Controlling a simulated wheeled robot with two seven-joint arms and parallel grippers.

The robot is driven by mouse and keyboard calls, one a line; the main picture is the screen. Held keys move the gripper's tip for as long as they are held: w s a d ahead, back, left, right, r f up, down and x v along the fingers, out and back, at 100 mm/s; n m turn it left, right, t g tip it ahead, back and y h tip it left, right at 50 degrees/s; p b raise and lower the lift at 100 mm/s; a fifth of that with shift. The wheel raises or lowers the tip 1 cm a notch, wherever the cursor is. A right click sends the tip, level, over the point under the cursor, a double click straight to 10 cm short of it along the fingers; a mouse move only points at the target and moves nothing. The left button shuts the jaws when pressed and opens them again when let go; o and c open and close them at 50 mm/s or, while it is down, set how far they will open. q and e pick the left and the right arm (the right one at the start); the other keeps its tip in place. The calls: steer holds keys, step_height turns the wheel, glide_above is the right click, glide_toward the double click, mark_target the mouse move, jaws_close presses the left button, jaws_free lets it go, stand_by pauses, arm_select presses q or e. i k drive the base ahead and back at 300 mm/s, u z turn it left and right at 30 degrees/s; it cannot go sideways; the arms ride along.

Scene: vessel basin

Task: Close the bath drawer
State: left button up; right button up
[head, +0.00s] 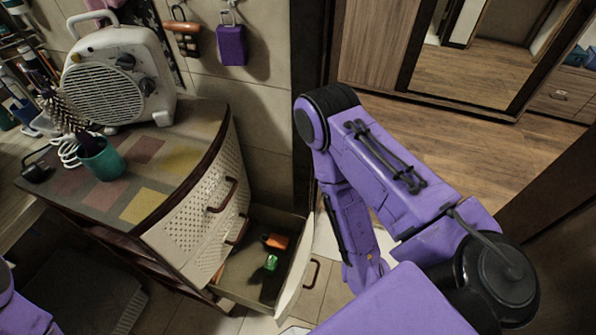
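The bath drawer (240,266) is the lowest drawer of a curved cabinet (192,226) at the left. It is pulled out toward the right, and its inside shows. An orange object (275,241) and a green object (271,262) lie in it. Its pale front panel (295,268) has a dark handle (312,273) on its outer side. My purple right arm reaches down just right of this panel; its gripper is hidden behind the arm or below the picture. Only a bit of my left arm shows at the lower left, and its gripper is out of view.
Two upper drawers with dark handles (223,195) look shut. A white heater (117,79) and a teal cup (102,159) with a brush stand on the cabinet top. A wall is behind the drawer. Open wooden floor (480,130) lies at the upper right.

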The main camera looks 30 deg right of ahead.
mark_target(243, 281)
steer(key=z, duration=0.05)
steer(key=k, duration=0.75)
steer(key=u, duration=2.35)
steer(key=k, duration=0.3)
steer(key=z, duration=2.25)
